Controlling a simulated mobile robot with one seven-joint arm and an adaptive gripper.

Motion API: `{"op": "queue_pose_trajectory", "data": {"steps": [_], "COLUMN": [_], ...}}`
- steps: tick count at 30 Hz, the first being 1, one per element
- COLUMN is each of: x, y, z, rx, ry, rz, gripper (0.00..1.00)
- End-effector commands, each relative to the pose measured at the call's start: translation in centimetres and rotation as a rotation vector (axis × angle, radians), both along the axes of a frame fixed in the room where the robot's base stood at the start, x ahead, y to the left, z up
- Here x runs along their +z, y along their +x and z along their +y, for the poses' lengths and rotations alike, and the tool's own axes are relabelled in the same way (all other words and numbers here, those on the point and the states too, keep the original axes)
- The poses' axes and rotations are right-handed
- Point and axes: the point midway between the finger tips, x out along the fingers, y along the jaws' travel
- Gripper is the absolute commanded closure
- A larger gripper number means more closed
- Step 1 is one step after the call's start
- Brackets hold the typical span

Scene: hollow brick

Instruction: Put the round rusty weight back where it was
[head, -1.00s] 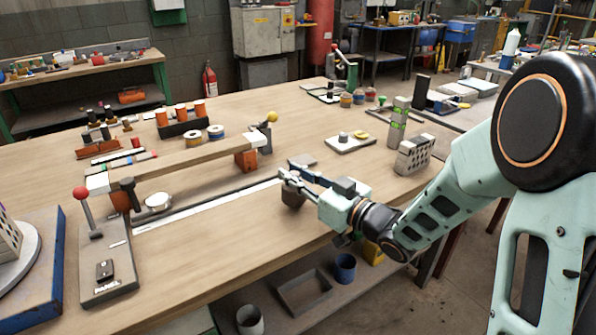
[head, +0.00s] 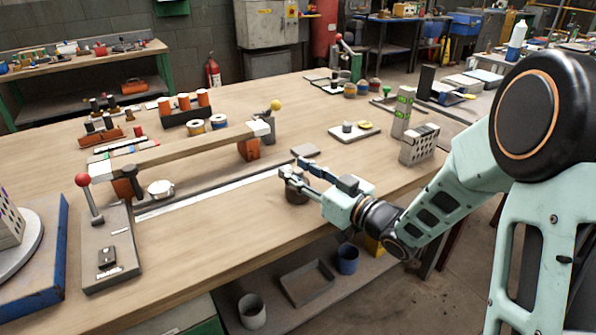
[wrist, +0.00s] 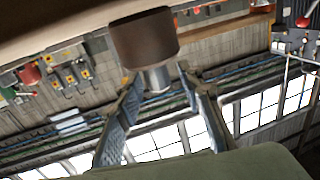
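The round rusty weight (head: 297,192) is a dark brown cylinder on the wooden table, near its front edge, right of the end of the long white strip. In the wrist view the weight (wrist: 144,38) shows its brown body and a narrower silvery neck. My gripper (head: 296,168) reaches in from the right over the weight's top. Its fingers (wrist: 158,82) stand on both sides of the neck, with a gap visible on each side. The gripper looks open. The fingers partly hide the weight's top in the head view.
A dark square plate (head: 305,150) lies just behind the weight. A wooden beam (head: 185,149) on orange blocks spans the table to the left. A perforated block (head: 419,146) and a tray with small pieces (head: 354,133) stand to the right. Bare table lies in front.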

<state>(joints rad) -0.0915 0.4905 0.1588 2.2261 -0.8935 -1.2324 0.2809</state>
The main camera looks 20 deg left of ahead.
Motion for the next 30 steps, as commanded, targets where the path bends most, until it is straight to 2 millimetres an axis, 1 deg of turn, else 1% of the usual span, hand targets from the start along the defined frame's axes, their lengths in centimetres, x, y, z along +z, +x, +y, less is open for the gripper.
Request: {"op": "queue_pose_trajectory", "data": {"steps": [4,8,15,21,25,30], "x": [0.6,0.5,0.5,0.4,0.4,0.3], "y": [0.0,-1.0,-3.6,-5.2,-5.7,-5.9], "z": [0.0,-2.2,-6.9,-9.6,-10.3,-10.5], "rx": [0.000,-0.004,-0.005,-0.003,-0.001,0.000], "ry": [0.000,-0.001,0.000,-0.001,0.000,0.000], "rz": [0.000,0.000,0.001,0.000,0.001,0.000], "gripper": [0.66,0.66,0.66,0.66,0.66,0.66]}}
